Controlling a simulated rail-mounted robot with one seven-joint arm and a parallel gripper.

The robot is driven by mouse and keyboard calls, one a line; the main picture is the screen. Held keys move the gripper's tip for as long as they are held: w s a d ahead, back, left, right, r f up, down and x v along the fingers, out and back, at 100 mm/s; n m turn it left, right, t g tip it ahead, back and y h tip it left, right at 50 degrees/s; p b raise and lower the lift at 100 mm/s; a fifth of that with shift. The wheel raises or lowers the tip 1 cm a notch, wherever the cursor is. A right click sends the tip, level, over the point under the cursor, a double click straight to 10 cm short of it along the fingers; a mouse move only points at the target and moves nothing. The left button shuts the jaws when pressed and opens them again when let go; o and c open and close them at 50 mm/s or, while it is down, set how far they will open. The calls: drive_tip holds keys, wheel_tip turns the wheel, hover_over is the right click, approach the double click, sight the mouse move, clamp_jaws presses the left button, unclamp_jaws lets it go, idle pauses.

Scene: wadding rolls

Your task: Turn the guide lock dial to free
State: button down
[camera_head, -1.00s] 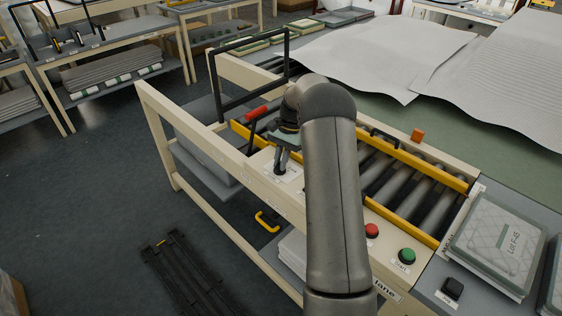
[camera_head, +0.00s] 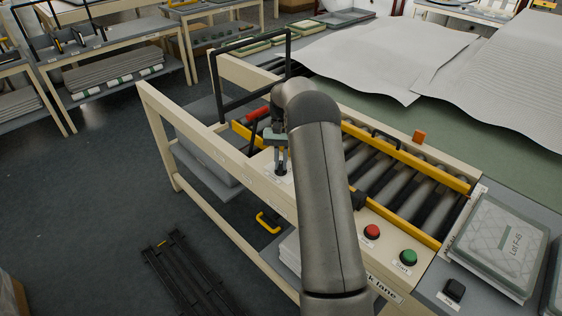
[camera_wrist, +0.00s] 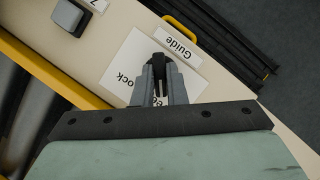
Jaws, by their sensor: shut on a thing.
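The guide lock dial (camera_wrist: 158,66) is a small black knob on the cream side rail, seen in the wrist view. A white plate beneath it carries "ock" lettering and other text partly hidden by the fingers. A "Guide" label (camera_wrist: 178,45) sits beside it. My gripper (camera_wrist: 159,75) is shut on the dial, a grey finger on each side. In the head view my gripper (camera_head: 281,162) points down at the rail over the white plate (camera_head: 278,180). The dial's exact pointing direction is hard to tell.
Red (camera_head: 372,232) and green (camera_head: 408,257) buttons stand along the same rail. Yellow guide bars (camera_head: 405,158) edge the rollers (camera_head: 400,190). A red-gripped lever (camera_head: 257,113) is close behind my gripper. A dark square knob (camera_wrist: 71,17) shows in the wrist view.

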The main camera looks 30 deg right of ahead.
drive_tip(key=shift+r, duration=0.1)
drive_tip(key=c, duration=1.5)
unclamp_jaws()
drive_tip(key=shift+o, duration=0.2)
